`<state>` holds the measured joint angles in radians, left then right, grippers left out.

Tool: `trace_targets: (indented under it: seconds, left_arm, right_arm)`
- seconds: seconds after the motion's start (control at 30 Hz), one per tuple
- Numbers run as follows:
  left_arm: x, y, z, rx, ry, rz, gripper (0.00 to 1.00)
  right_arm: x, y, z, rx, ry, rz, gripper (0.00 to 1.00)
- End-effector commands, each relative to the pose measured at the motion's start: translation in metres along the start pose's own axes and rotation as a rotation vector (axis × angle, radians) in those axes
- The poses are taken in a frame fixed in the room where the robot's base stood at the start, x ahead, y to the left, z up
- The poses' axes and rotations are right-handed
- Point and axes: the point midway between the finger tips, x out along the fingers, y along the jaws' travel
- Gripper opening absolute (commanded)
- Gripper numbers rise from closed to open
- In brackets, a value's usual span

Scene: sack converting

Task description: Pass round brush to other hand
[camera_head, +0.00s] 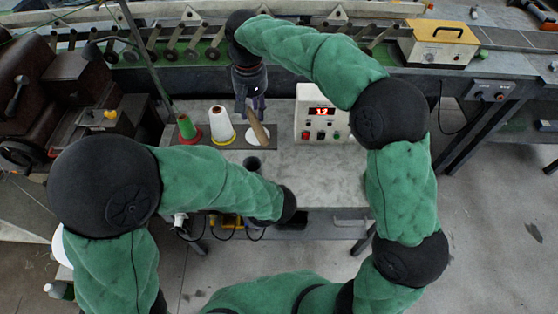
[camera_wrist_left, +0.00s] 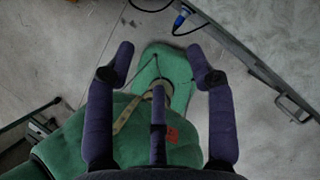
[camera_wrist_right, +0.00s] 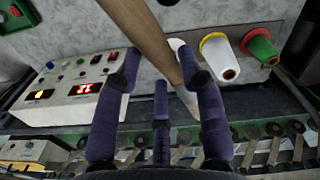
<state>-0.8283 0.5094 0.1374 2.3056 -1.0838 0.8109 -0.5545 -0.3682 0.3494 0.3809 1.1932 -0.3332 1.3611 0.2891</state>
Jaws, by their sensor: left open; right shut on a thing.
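The round brush shows as a pale wooden handle (camera_head: 259,127) below my right gripper (camera_head: 250,98) in the head view. In the right wrist view the handle (camera_wrist_right: 142,28) runs diagonally between the fingers of my right gripper (camera_wrist_right: 158,62), which is shut on it above the table. The bristle end is not clearly seen. My left gripper (camera_wrist_left: 160,55) is open and empty in the left wrist view, its fingers spread over my own green body. In the head view the left arm ends low near the table's front edge, and its fingers are hidden there.
On the grey table (camera_head: 335,180) stand a green spool (camera_head: 187,128), a white cone (camera_head: 222,127), a dark cup (camera_head: 253,164) and a control box (camera_head: 321,112) with a red display. A conveyor frame (camera_head: 200,75) runs behind. The table's right front is clear.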

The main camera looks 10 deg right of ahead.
Motion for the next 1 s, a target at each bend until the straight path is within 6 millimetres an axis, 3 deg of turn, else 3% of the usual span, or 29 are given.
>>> trace_targets:
  seconds: [0.23, 0.4, 0.5, 0.7, 1.0]
  left_arm:
    - [-0.096, -0.057, 0.031, 0.312, -0.361, -0.252, 0.55]
    - [-0.156, -0.079, 0.04, 0.418, -0.555, -0.373, 0.55]
    - [-0.179, -0.086, 0.041, 0.447, -0.625, -0.416, 0.55]
    - [-0.195, -0.092, 0.045, 0.467, -0.682, -0.448, 0.55]
    - [-0.169, -0.111, 0.063, 0.466, -0.681, -0.444, 0.55]
  right_arm:
    - [0.0, 0.0, 0.0, 0.0, 0.001, 0.0, 0.05]
    - [0.0, 0.0, 0.0, 0.0, 0.001, 0.0, 0.05]
    - [0.0, 0.0, 0.0, 0.0, 0.001, 0.0, 0.05]
    - [0.0, 0.0, 0.0, 0.0, 0.001, 0.0, 0.05]
    - [0.0, 0.0, 0.0, 0.0, 0.001, 0.0, 0.05]
